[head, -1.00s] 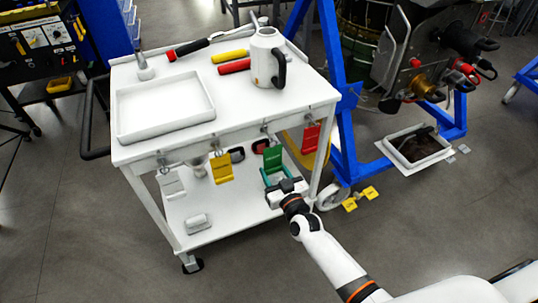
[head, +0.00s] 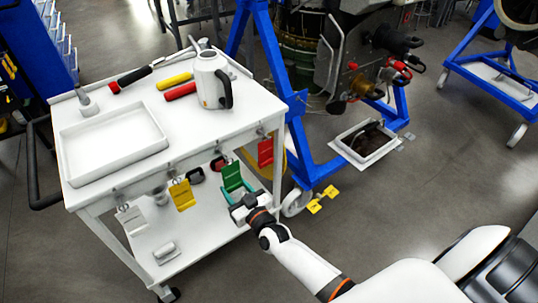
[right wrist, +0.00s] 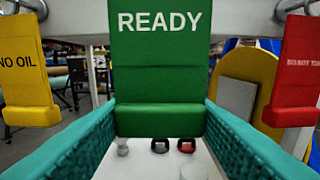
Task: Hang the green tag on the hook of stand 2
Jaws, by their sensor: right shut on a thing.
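The green tag (head: 232,177) reads READY in the right wrist view (right wrist: 158,70). It is upright at the front rail of the white cart (head: 150,172), between the yellow and red tags. My right gripper (head: 236,193) is shut on its lower part, with a teal finger at each side edge. The tag's top is cut off in the wrist view, so I cannot tell whether it still hangs from the rail. A blue stand (head: 297,130) is right of the cart, another blue stand (head: 490,80) at far right. I cannot read which is stand 2 or make out its hook. My left gripper is not in view.
A yellow tag (head: 182,195), a white tag (head: 131,219) and a red tag (head: 265,152) hang along the cart. A jug (head: 208,80) and tray (head: 112,143) are on top. Yellow floor labels (head: 315,206) and a floor tray (head: 366,142) lie near the stand. Floor at right is open.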

